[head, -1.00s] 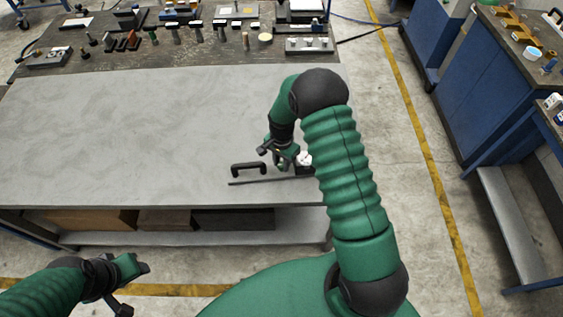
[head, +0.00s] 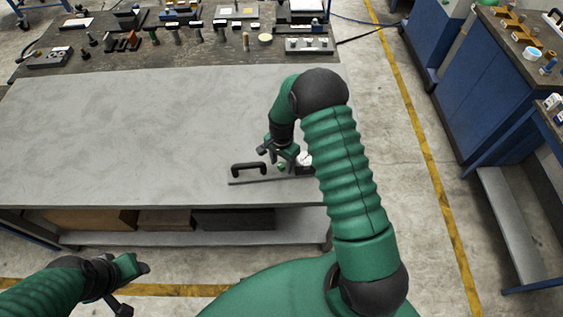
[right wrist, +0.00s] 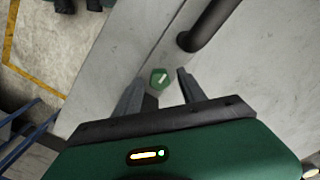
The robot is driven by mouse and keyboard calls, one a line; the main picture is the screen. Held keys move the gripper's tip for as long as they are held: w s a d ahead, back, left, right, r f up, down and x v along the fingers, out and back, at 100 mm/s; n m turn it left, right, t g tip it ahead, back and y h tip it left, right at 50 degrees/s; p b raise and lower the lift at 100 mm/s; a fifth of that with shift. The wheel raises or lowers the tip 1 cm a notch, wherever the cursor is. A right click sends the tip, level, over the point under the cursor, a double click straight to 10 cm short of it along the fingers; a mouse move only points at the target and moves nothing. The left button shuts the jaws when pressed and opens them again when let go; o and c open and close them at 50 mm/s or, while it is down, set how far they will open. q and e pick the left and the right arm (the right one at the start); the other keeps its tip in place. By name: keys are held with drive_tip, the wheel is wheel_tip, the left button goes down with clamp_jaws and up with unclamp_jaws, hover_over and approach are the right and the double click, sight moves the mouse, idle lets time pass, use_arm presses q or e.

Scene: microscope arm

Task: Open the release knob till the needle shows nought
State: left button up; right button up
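The green release knob (head: 281,168) sits low on the grey worktable, just below my right gripper. In the right wrist view the knob (right wrist: 159,79) shows a pale mark slanting across its top. My right gripper (head: 274,158) is open. Its fingers (right wrist: 158,88) stand on both sides of the knob, apart from it in the picture; whether they are at its height I cannot tell. The white-faced gauge (head: 305,157) is right of the knob, partly covered by my arm; its needle is too small to read. My left gripper (head: 133,287) is open and empty, off the table's front.
A black handle (head: 249,168) stands left of the knob, close to my right gripper; it also shows in the right wrist view (right wrist: 209,27). The left of the table (head: 120,130) is clear. Several tools stand along the back bench.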

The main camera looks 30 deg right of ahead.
sight(282, 164)
wheel_tip(282, 164, up, 17)
drive_tip(key=b, duration=0.2)
drive_tip(key=shift+f+b, duration=0.15)
drive_tip(key=shift+b, duration=0.15)
